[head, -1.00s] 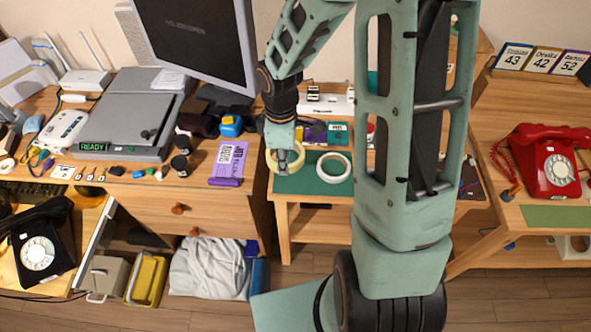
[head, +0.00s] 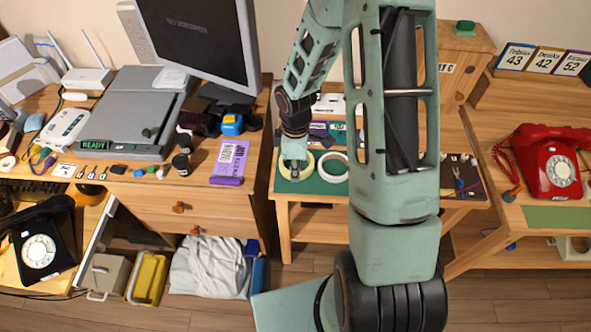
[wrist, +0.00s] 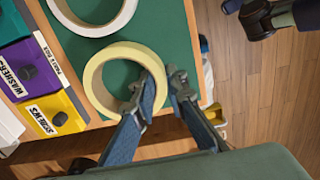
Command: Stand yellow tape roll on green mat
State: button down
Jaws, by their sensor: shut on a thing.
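The pale yellow tape roll (head: 283,165) is at the left end of the green mat (head: 318,187) on the low middle table. In the wrist view the roll (wrist: 96,93) shows as a nearly full ring, hole facing the camera, over the mat (wrist: 80,60). My gripper (wrist: 163,88) is shut on the roll's wall, one finger inside the hole and one outside. In the head view my gripper (head: 295,172) partly covers the roll. I cannot tell whether the roll touches the mat.
A white tape roll (head: 333,167) lies close to the right. Labelled drawers, purple (wrist: 30,68) and yellow (wrist: 55,117), stand beside the mat. The table edge is close to my gripper. Another green mat (head: 556,216) lies before the red phone (head: 550,160).

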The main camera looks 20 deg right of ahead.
jog(key=shift+f, duration=0.15)
jog(key=c, duration=1.9)
grip_release()
jog(key=shift+c, duration=0.2)
notch_tip(320, 180, up, 12)
jog(key=shift+r+p, duration=0.2)
jog(key=shift+p, duration=0.25)
